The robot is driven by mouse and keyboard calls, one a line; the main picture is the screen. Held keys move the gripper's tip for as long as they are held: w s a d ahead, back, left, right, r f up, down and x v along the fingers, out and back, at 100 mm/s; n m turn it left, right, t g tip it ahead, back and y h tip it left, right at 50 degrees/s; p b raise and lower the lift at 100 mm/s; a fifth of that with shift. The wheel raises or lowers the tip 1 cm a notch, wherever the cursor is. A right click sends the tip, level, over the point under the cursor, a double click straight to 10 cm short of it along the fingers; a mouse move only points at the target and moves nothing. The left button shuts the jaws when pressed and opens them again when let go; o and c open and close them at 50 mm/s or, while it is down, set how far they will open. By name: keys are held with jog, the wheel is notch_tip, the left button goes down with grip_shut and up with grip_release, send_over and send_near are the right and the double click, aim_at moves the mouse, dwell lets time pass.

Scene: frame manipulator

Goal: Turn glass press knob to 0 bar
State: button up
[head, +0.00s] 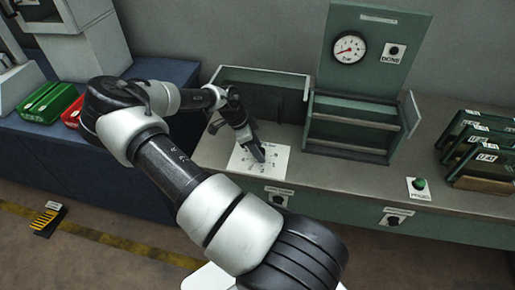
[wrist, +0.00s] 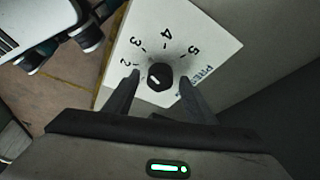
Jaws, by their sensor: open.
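The press knob (wrist: 160,77) is black and round with a short white mark, on a white plate (wrist: 205,30) with a dial of numbers. In the wrist view 2, 3, 4 and 5 are readable; the lower numbers are hidden. The white mark seems to lie toward the lower left, below the 2. My gripper (wrist: 160,80) is open, with one finger on each side of the knob; I cannot tell whether they touch it. In the head view my gripper (head: 257,153) is over the white plate (head: 275,165) and hides the knob. A round gauge (head: 349,47) has a red needle pointing lower left.
The plate lies on a grey bench beside a green open-fronted frame (head: 352,125). A green button (head: 420,184) and a stack of dark green frames (head: 485,150) are at the right. Green (head: 47,101) and red (head: 72,112) bins are at the left.

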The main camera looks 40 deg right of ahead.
jog(key=c, duration=1)
jog(key=shift+c, duration=0.2)
